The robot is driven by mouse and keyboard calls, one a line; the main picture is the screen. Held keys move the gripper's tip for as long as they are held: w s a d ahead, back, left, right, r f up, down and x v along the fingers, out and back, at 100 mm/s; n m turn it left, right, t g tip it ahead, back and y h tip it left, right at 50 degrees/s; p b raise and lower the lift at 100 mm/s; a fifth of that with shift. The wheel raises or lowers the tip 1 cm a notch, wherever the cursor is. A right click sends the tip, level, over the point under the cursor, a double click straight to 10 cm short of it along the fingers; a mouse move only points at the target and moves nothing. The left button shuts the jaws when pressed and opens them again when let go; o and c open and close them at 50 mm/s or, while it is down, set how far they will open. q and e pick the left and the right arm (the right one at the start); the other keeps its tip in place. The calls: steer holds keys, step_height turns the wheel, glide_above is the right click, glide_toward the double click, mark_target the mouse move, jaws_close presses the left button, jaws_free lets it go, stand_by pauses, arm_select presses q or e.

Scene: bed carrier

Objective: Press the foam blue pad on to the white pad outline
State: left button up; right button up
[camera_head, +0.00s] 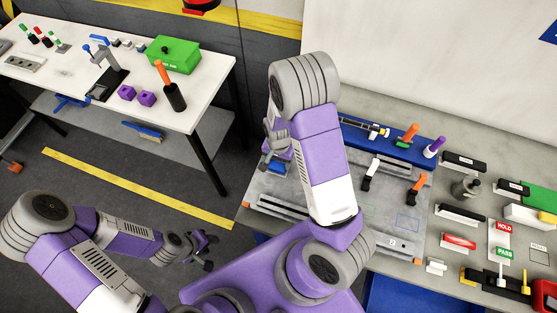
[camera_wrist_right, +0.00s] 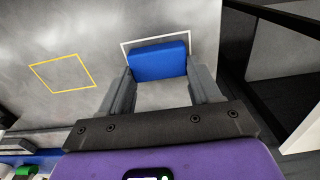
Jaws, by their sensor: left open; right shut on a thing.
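The blue foam pad (camera_wrist_right: 158,60) is held between the fingers of my right gripper (camera_wrist_right: 161,72) in the right wrist view. The white pad outline (camera_wrist_right: 155,37) shows around the pad's far edge on the grey plate. The pad overlaps part of the outline and hides the rest. I cannot tell whether the pad touches the plate. In the head view, the pad (camera_head: 272,165) and right gripper (camera_head: 272,160) are at the plate's left side, partly behind my right arm. My left gripper (camera_head: 208,246) is open and empty, over the floor.
A yellow outline (camera_wrist_right: 63,73) is left of the pad on the grey plate (camera_head: 340,219). A white table (camera_head: 60,75) stands far left.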

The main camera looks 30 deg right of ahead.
mark_target(279, 163)
steer(key=o, duration=1)
steer(key=shift+c, duration=0.2)
steer(key=shift+r+p, duration=0.6)
steer(key=shift+r, duration=3.15)
